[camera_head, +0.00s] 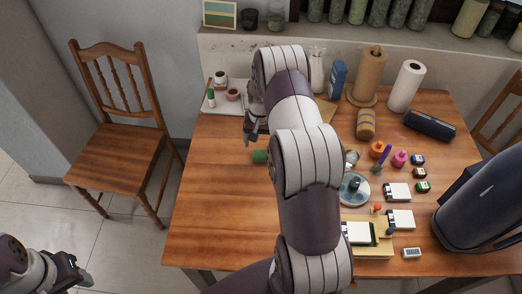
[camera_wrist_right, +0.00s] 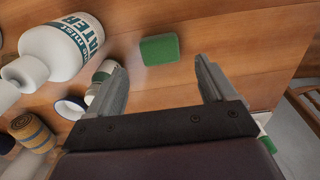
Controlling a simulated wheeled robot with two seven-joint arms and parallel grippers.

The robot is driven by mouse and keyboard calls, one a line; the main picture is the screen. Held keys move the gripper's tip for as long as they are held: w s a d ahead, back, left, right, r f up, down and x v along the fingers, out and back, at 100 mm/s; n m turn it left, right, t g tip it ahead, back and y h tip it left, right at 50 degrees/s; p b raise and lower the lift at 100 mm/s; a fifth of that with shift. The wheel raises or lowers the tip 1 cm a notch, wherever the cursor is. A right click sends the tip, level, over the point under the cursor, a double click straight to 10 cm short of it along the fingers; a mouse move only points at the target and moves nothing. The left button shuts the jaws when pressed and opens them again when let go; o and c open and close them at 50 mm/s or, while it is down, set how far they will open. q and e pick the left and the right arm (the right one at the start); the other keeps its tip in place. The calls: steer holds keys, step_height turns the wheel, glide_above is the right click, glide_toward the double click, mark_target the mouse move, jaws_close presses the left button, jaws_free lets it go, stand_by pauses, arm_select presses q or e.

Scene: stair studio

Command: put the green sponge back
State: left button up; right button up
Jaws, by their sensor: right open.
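The green sponge (camera_head: 260,156) lies on the wooden table, left of my right forearm in the head view, which partly hides it. In the right wrist view the sponge (camera_wrist_right: 159,49) lies flat on the wood, beyond and between the fingers. My right gripper (camera_wrist_right: 160,75) is open and empty, and the sponge is not between its pads. In the head view my right gripper (camera_head: 252,132) is above the table, just behind the sponge. My left gripper (camera_head: 70,270) is at the lower left, off the table; its jaw opening is unclear.
A white tray (camera_head: 210,108) with cups stands at the table's back left. A white bottle (camera_wrist_right: 62,48) lies close to the gripper in the wrist view. Paper rolls (camera_head: 407,86), small jars and cards crowd the right side. The front left of the table (camera_head: 215,215) is clear.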

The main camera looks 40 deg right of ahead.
mark_target(260, 154)
steer(key=s+a+r+n, duration=0.2)
steer(key=a+r+n, duration=0.1)
steer(key=a+r, duration=0.65)
steer(key=s+a+r+n, duration=0.2)
steer(key=s+a, duration=0.3)
steer(key=s, duration=0.2)
steer(key=s+a+r+n+t, duration=0.1)
steer(key=s+a+r+n, duration=0.1)
steer(key=s+a, duration=0.4)
steer(key=shift+s+a+r+n, duration=0.35)
steer(key=shift+s+n, duration=0.25)
steer(key=shift+s, duration=0.4)
steer(key=shift+s+r, duration=0.1)
